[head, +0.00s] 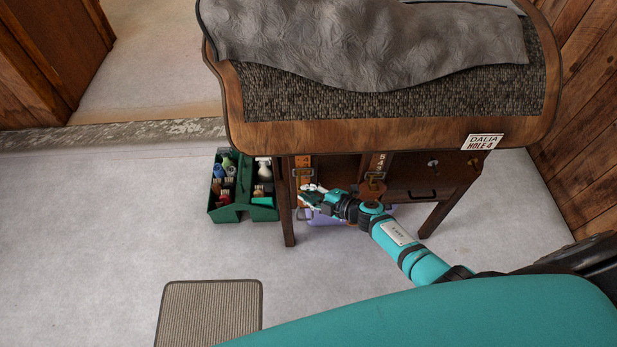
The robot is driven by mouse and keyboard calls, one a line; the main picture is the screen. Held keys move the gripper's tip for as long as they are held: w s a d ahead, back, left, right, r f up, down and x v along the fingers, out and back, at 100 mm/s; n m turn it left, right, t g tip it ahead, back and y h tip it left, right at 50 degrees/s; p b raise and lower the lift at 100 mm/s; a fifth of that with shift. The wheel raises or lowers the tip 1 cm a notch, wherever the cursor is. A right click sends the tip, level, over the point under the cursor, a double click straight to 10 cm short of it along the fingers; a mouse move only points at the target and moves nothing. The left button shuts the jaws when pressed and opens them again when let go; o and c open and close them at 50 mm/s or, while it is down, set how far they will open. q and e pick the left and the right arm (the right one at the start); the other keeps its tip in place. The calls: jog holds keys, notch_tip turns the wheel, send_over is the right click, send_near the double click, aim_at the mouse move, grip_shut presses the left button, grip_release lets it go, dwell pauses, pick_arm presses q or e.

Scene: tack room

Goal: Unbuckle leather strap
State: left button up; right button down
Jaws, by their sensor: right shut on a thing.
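A brown leather strap (302,161) hangs below the front edge of the wooden stand, with a metal buckle (302,173) on it. A second buckled leather strap (378,162) hangs to its right. My right gripper (305,190) reaches in from the right, at the lower part of the left strap just below its buckle. It is shut on what looks like that strap; the fingers hide the exact grip. My left gripper is out of view.
The wooden stand (345,133) carries a grey cloth (370,45). A green caddy of bottles (226,213) sits left of its front leg. A purple container (325,218) is on the floor behind my gripper. A mat (210,310) lies in front; floor at left is clear.

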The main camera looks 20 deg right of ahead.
pick_arm(q)
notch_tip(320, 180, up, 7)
jog(key=p, duration=0.5)
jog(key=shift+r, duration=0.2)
pick_arm(e)
jog(key=shift+w+d+r+m+g+y, duration=0.1)
jog(key=shift+w+r+m+g, duration=0.15)
jog(key=shift+r+m+g, duration=0.7)
jog(key=shift+w+d+r+m+g+y, duration=0.15)
jog(key=shift+r+m+g, duration=0.35)
jog(key=shift+r+g, duration=0.65)
jog(key=shift+w+a+r+m+g+y, duration=0.1)
jog(key=shift+w+r+m+g, duration=0.2)
jog(key=shift+r+m+g, duration=0.75)
jog(key=shift+f+n+g, duration=0.1)
jog(key=shift+n+g, duration=0.2)
jog(key=shift+g, duration=0.05)
jog(key=c, duration=1.4)
grip_release()
jog(key=shift+c, duration=0.2)
jog(key=shift+f, duration=0.2)
jog(key=shift+s+f, duration=0.1)
jog(key=shift+s, duration=0.1)
